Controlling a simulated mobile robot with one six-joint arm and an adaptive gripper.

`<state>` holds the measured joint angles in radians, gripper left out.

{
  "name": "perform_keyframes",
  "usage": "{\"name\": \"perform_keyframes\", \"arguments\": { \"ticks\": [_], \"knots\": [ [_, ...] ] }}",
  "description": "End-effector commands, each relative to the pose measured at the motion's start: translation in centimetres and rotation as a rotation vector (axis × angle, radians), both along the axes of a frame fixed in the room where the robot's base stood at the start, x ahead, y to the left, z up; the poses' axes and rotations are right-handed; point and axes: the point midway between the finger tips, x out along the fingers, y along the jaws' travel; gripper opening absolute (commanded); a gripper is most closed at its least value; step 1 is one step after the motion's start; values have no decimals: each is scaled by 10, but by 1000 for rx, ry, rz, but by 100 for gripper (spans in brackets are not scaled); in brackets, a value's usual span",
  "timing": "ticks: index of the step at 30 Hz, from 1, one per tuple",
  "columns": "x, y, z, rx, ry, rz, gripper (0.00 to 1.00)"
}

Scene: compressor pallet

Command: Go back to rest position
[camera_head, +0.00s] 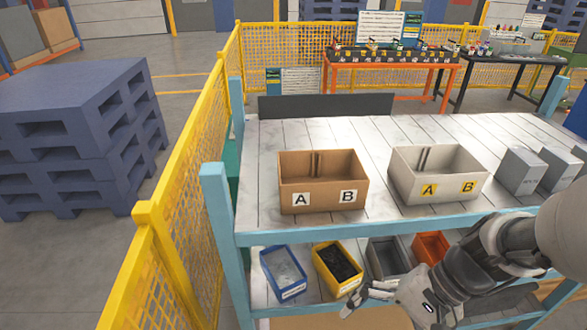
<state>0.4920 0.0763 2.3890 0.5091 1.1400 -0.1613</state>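My gripper (358,299) is at the lower right of the head view, in front of the workbench and level with its lower shelf. The arm reaches in from the right edge, with the gripper pointing left. The fingers are seen from the side and are small, so I cannot tell whether they are apart. No object shows in them. The workbench (255,215) has a pale plank top and light blue posts. A brown box (300,172) and a white-grey box (408,180), each marked A and B, stand on it, and both look empty.
Grey blocks (520,171) stand at the right of the top. Below are a blue bin (268,263), a yellow bin (320,262), a grey bin (383,262) and an orange bin (432,247). A yellow fence (185,215) runs along the left, with blue pallets (75,130) beyond.

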Motion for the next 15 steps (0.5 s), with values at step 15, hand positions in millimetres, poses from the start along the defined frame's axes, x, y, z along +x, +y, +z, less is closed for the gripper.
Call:
{"name": "perform_keyframes", "arguments": {
  "ticks": [15],
  "knots": [
    [-25,2,89,-594,-579,479,96]
  ]
}}
